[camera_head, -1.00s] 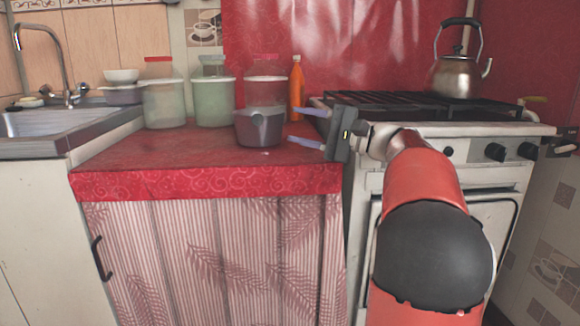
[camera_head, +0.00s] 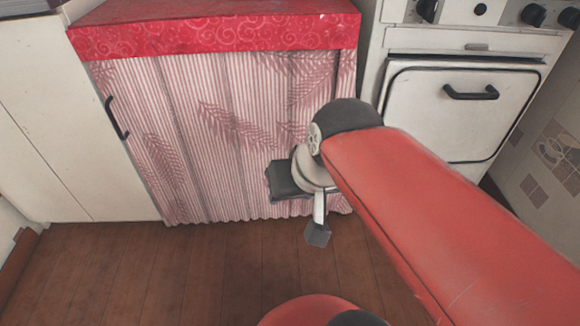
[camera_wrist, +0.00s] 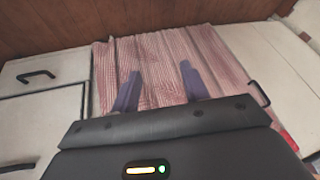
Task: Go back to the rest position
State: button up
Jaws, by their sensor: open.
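My gripper (camera_wrist: 160,90) shows in the wrist view as two purple-grey fingers standing apart with nothing between them. Behind them are the pink striped curtain (camera_wrist: 155,52) and the wooden floor. In the head view my red arm reaches in from the lower right and bends at a dark joint. My wrist hangs in front of the lower right part of the striped curtain (camera_head: 200,120), above the floor. The fingers are hard to make out in the head view.
The red oilcloth counter edge (camera_head: 215,38) runs across the top. The white oven (camera_head: 455,125) with a black handle stands to the right. A white cabinet (camera_head: 70,130) stands to the left. The brown wooden floor (camera_head: 150,275) in front is clear.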

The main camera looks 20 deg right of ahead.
jog(key=shift+s+d+f+n+h, duration=0.5)
jog(key=shift+s+f+n+h, duration=0.1)
jog(key=shift+s+f+n, duration=0.15)
notch_tip(320, 180, up, 11)
jog(key=p, duration=1.1)
jog(key=shift+f, duration=0.25)
jog(key=shift+c, duration=0.6)
jog(key=shift+d, duration=0.1)
jog(key=shift+c, duration=0.4)
